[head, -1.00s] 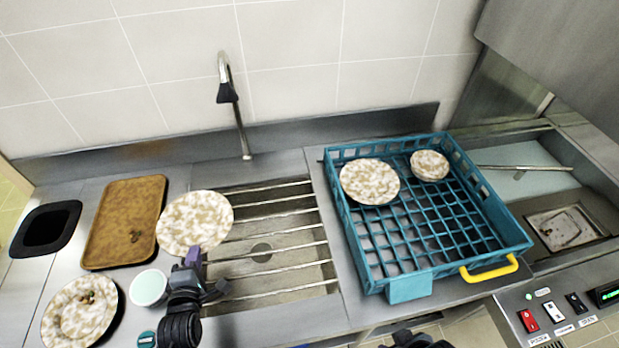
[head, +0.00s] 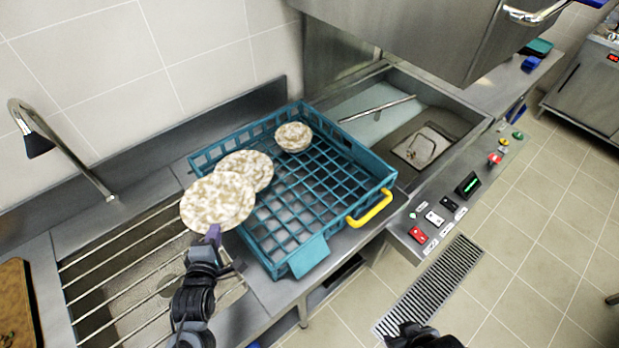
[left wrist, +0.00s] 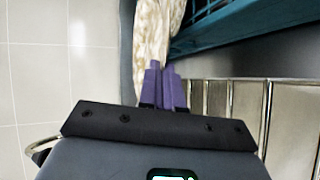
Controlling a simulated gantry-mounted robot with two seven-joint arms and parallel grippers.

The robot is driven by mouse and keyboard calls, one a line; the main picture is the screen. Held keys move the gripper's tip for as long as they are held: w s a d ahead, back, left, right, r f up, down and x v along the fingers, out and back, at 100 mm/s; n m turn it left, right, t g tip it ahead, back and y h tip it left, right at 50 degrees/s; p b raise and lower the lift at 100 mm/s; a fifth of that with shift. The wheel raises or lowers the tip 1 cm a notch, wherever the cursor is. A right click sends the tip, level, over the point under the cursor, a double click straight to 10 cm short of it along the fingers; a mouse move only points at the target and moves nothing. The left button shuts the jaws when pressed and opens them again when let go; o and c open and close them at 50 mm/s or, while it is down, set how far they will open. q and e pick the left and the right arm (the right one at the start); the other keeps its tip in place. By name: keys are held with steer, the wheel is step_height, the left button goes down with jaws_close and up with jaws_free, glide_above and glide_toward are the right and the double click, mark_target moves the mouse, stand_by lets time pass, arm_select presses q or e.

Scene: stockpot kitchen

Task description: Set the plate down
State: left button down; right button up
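My left gripper (head: 213,236) is shut on the near edge of a tan-and-white mottled plate (head: 217,200). The purple fingers also show in the left wrist view (left wrist: 163,84), pinching the rim of the plate (left wrist: 152,40), seen edge-on there. In the head view the held plate overlaps the left side of the teal dish rack (head: 311,254). A second mottled plate (head: 252,168) lies in the rack, partly hidden behind the held one. A smaller mottled dish (head: 293,137) sits in the rack's far corner. My right gripper (head: 420,335) is at the bottom edge, its fingers not clearly visible.
The ribbed sink (head: 130,270) and tap (head: 60,145) are at left. A brown tray (head: 15,305) shows at the left edge. The rack has a yellow handle (head: 370,209); its middle and right grid is bare. A control panel (head: 440,212) stands right of it.

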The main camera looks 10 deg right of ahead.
arm_select(q)
steer(key=s+d+r+m+g+h+p, duration=0.3)
steer(key=d+r+m+g+p, duration=0.15)
steer(key=d+p, duration=0.3)
steer(key=s+d+r+m+g+h+p, duration=0.35)
steer(key=d+m+p, duration=0.2)
steer(key=d, duration=0.35)
steer(key=shift+g, duration=0.3)
steer(key=shift+w+a+f+b, duration=0.25)
steer(key=shift+w+a+f, duration=0.8)
steer(key=shift+w+f, duration=0.7)
steer(key=shift+w+a+f+b, duration=0.2)
steer(key=shift+w+a+f, duration=0.85)
steer(key=shift+w+f, duration=0.75)
steer(key=shift+w+a+f+b, duration=0.25)
steer(key=shift+w+a+f, duration=1)
steer(key=shift+f, duration=0.8)
steer(key=shift+w+d+f, duration=0.1)
steer(key=shift+w+d, duration=0.05)
steer(key=shift+d, duration=0.05)
steer(key=c, duration=1.3)
jaws_free()
steer(key=shift+c, duration=0.2)
